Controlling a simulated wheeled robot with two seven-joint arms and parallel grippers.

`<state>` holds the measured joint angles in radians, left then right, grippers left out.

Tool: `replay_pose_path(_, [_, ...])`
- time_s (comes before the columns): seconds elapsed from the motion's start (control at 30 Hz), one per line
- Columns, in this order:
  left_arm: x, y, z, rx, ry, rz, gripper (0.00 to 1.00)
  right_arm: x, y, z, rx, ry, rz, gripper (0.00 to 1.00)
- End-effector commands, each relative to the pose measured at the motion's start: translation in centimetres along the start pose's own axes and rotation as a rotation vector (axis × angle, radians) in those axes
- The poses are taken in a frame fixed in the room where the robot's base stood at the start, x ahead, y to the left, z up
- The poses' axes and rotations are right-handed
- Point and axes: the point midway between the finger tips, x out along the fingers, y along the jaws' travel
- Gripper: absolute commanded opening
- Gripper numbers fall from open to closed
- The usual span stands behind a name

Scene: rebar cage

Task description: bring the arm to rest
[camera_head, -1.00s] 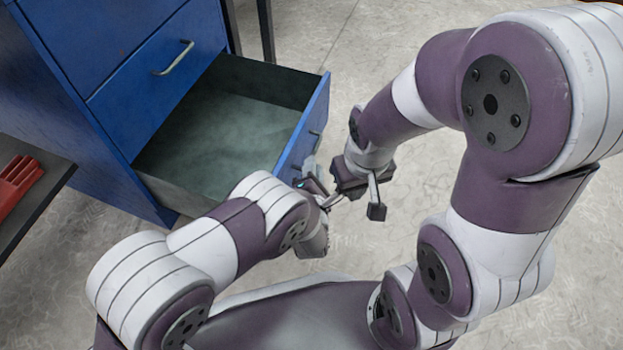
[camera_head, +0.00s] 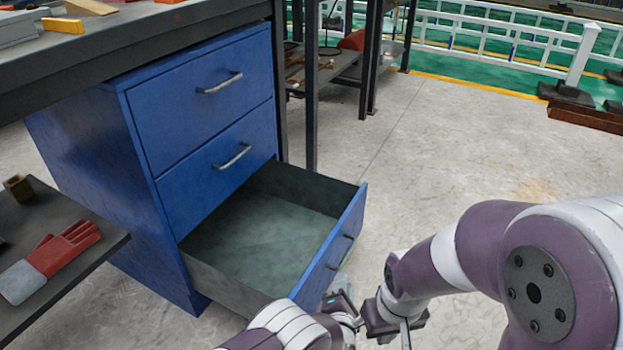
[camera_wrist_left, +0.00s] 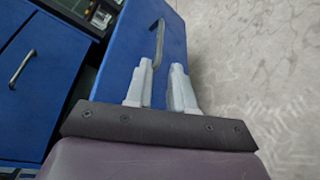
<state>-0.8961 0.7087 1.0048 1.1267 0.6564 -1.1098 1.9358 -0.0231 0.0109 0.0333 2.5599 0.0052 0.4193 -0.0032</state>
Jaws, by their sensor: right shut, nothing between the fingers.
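The lower drawer (camera_head: 353,218) of the blue cabinet stands pulled out, and its inside looks empty. My left gripper (camera_head: 342,289) is just in front of the drawer face, below its handle (camera_head: 340,252). In the left wrist view my left gripper (camera_wrist_left: 161,85) has its two pale fingers apart with nothing between them. The blue drawer front and handle (camera_wrist_left: 157,42) lie beyond the fingertips; I cannot tell if they touch. My right gripper (camera_head: 402,330) is beside the left one, to its right, shut and empty, partly cut off by the lower picture edge.
The blue cabinet (camera_head: 75,160) stands under a dark workbench (camera_head: 150,45). A side table (camera_head: 90,250) at the left holds red gloves (camera_head: 65,248). White railings (camera_head: 480,35) stand at the back. The concrete floor (camera_head: 470,140) right of the drawer is clear.

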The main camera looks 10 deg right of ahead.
Motion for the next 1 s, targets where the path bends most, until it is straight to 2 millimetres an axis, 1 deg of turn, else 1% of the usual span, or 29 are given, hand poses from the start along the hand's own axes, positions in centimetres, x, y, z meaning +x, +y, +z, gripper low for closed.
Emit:
replay_pose_path(0.07, [0.0, 0.0, 0.0, 0.019, 0.0, 0.0, 0.23, 0.0, 0.0, 0.0, 0.0, 0.0, 0.0, 0.0])
replay_pose_path(0.1, [0.0, -0.2, -0.1, 0.06, 0.003, -0.009, 0.23, 0.0, 0.0, 0.0, 0.0, 0.0, 0.0, 0.0])
replay_pose_path(0.17, [-0.1, -1.4, -0.4, 0.182, 0.013, -0.07, 0.23, 0.0, 0.0, 0.0, 0.0, 0.0, 0.0, 0.0])
replay_pose_path(0.2, [-0.7, -3.3, -1.3, 0.318, 0.016, -0.16, 0.23, 0.0, 0.0, 0.0, 0.0, 0.0, 0.0, 0.0])
replay_pose_path(0.27, [-2.6, -6.7, -3.0, 0.583, -0.004, -0.359, 0.23, 0.0, 0.0, 0.0, 0.0, 0.0, 0.0, 0.0])
replay_pose_path(0.3, [-4.4, -7.9, -3.6, 0.782, -0.052, -0.506, 0.23, -0.3, 0.0, 0.0, 0.0, 0.0, 0.0, 0.0])
replay_pose_path(0.33, [-5.8, -7.3, -3.8, 0.928, -0.098, -0.614, 0.23, -1.1, 0.0, -0.1, 0.0, -0.001, 0.0, 0.0])
replay_pose_path(0.37, [-7.3, -6.1, -4.2, 1.065, -0.151, -0.721, 0.23, -2.1, 0.0, -0.2, 0.0, -0.001, 0.0, 0.0])
replay_pose_path(0.4, [-9.7, -3.2, -4.8, 1.239, -0.241, -0.863, 0.23, -3.6, 0.0, -0.4, 0.0, -0.001, 0.0, 0.0])
replay_pose_path(0.47, [-13.3, 1.5, -5.9, 1.43, -0.381, -1.036, 0.23, -5.5, 0.0, -0.7, 0.0, 0.0, 0.0, 0.0])
replay_pose_path(0.5, [-15.7, 4.6, -6.7, 1.515, -0.466, -1.126, 0.23, -6.5, 0.0, -0.8, 0.0, 0.001, 0.0, 0.0])
replay_pose_path(0.57, [-19.3, 9.3, -7.6, 1.605, -0.583, -1.232, 0.23, -8.2, 0.0, -1.0, 0.0, 0.001, 0.0, 0.0])
replay_pose_path(0.6, [-21.7, 12.4, -8.2, 1.645, -0.652, -1.289, 0.23, -9.3, 0.0, -1.1, 0.0, 0.0, 0.0, 0.0])
replay_pose_path(0.67, [-25.1, 16.8, -8.8, 1.679, -0.728, -1.352, 0.23, -10.8, 0.0, -1.3, 0.0, 0.0, 0.0, 0.0])
replay_pose_path(0.7, [-27.2, 19.4, -9.2, 1.688, -0.759, -1.383, 0.23, -11.8, 0.0, -1.4, 0.0, 0.0, 0.0, 0.0])
replay_pose_path(0.77, [-30.1, 23.2, -9.5, 1.684, -0.77, -1.412, 0.23, -13.4, 0.0, -1.6, 0.0, 0.0, 0.0, 0.0])
replay_pose_path(0.8, [-31.8, 25.7, -9.6, 1.671, -0.746, -1.419, 0.23, -14.5, 0.0, -1.7, 0.0, 0.0, 0.0, 0.0])
replay_pose_path(0.87, [-33.5, 29.4, -9.7, 1.647, -0.666, -1.399, 0.23, -16.3, 0.0, -1.9, 0.0, 0.0, 0.0, 0.0])
replay_pose_path(0.9, [-34.0, 31.8, -9.7, 1.633, -0.597, -1.369, 0.23, -17.3, 0.0, -2.0, 0.0, 0.0, 0.0, 0.0])
replay_pose_path(0.97, [-34.0, 35.3, -9.7, 1.613, -0.497, -1.324, 0.23, -18.7, 0.0, -2.2, 0.0, 0.0, 0.0, 0.0])
replay_pose_path(1.0, [-34.6, 37.2, -9.4, 1.586, -0.47, -1.329, 0.23, -20.6, -0.1, -2.4, 0.0, -0.001, 0.0, 0.0])
